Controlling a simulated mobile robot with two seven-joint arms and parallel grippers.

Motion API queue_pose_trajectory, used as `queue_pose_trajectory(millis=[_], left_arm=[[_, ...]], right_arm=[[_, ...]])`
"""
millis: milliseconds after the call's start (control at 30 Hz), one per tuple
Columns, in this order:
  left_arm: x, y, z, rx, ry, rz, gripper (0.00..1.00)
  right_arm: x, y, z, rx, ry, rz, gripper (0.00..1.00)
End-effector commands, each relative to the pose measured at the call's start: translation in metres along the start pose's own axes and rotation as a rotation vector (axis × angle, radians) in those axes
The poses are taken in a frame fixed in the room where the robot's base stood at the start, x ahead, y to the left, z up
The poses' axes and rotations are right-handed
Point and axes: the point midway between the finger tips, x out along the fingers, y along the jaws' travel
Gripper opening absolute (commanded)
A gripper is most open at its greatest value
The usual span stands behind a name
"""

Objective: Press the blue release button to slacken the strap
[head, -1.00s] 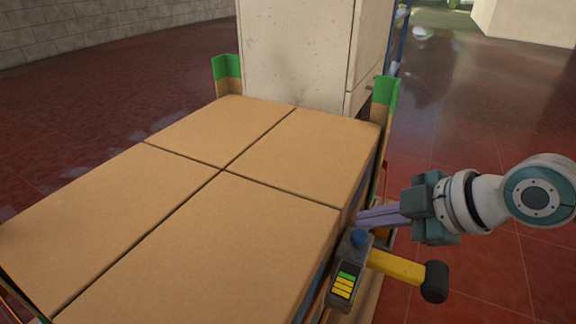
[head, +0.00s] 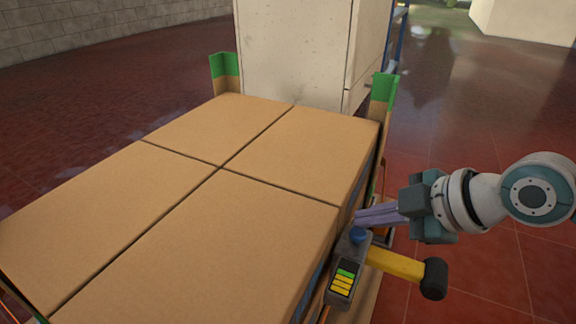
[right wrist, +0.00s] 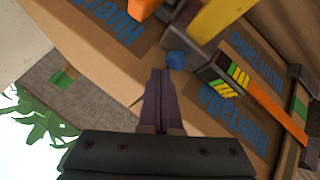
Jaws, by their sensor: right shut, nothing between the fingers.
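The blue release button (head: 358,236) sits on top of a dark grey ratchet tensioner (head: 345,262) at the right side of the box stack. The tensioner has a gauge with green and yellow bars (head: 343,284) and a yellow handle (head: 395,263) with a black knob, pointing right. My right gripper (head: 360,217) is shut and empty, its purple fingers just behind the button in the head view. In the right wrist view the fingertips (right wrist: 160,73) are close beside the blue button (right wrist: 176,60); I cannot tell whether they touch it. An orange strap (right wrist: 270,113) runs from the tensioner. My left gripper is out of view.
Several cardboard boxes (head: 180,190) form the load, with green-topped corner posts (head: 384,92) at the far corners. A pale cabinet (head: 292,50) stands behind. The red tiled floor (head: 480,270) on the right is clear.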

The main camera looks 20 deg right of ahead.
Motion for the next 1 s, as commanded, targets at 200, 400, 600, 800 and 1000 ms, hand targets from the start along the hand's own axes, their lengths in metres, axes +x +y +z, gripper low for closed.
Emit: queue_pose_trajectory(millis=[200,400,600,800,1000], left_arm=[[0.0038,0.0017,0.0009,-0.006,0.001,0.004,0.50],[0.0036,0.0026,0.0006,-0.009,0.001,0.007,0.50],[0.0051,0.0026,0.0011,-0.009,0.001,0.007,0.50],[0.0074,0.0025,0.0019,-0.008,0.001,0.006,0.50],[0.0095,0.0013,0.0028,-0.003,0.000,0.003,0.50]], right_arm=[[0.0033,-0.0022,0.0025,-0.001,0.000,0.000,0.00],[0.0031,-0.0022,0.0025,-0.001,-0.001,0.000,0.00],[0.0043,-0.0031,0.0034,-0.001,-0.001,0.000,0.00],[0.0060,-0.0043,0.0048,-0.001,-0.001,0.000,0.00],[0.0077,-0.0055,0.0061,-0.001,-0.001,0.000,0.00]])
